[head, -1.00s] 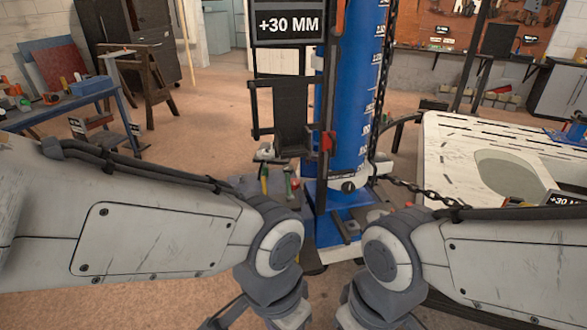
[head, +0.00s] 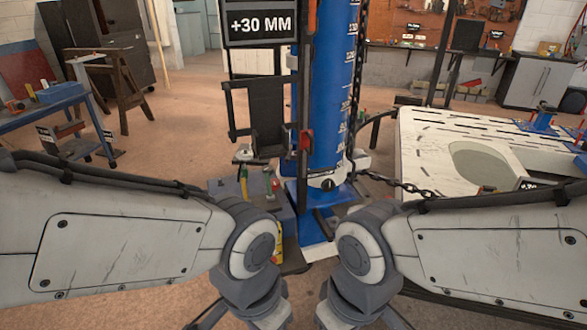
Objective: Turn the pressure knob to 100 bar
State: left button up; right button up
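A blue column (head: 330,85) with white scale marks stands upright in the middle of the head view. A small round black knob (head: 328,184) sits low on the column's front, at a pale collar. I cannot tell that it is the pressure knob, and no bar scale is readable. A black sign (head: 261,26) reading "+30 MM" hangs left of the column. My two arms come in from the left and right and bend downward in front of the column's foot. Both gripper tips are outside the picture, below its lower edge.
A pale slotted bench (head: 425,150) with an oval opening stands to the right. A chain (head: 405,186) runs from the column towards it. A grey block (head: 262,195) with several hand tools is at the column's left foot. A blue workbench (head: 50,103) stands far left. Open floor lies between.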

aim_at(266, 169)
jog(key=u, duration=0.65)
jog(key=i, duration=0.7)
jog(key=u, duration=1.25)
jog(key=i, duration=1.9)
jog(key=z, duration=1.15)
jog(key=i, duration=0.85)
jog(key=z, duration=0.8)
